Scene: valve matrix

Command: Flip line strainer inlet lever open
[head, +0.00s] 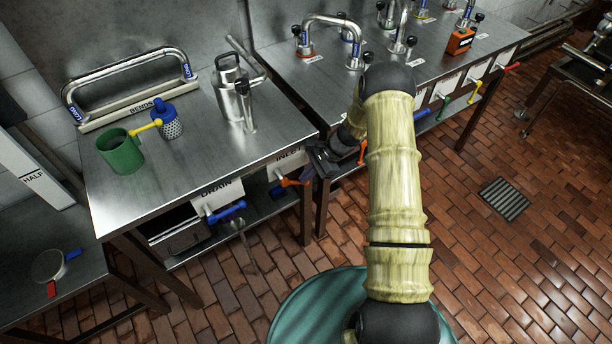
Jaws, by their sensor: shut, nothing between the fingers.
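The orange lever (286,183) sits on the bench front under a white label plate (287,160) that appears to read INLET. It looks roughly level, and its right end is close to or behind my gripper. My gripper (313,170) is dark, shut and empty, at the bench's right front corner just right of the lever. I cannot tell whether it touches the lever. A metal canister (229,85), perhaps the strainer, stands on the bench above the label. The blue lever (227,211) sits under the DRAIN plate (216,194) to the left.
The left bench (190,165) holds a green cup (121,155), a blue-capped mesh piece (170,127) and a pipe on a stand (128,75). The right bench (440,65) carries pipes and coloured front levers.

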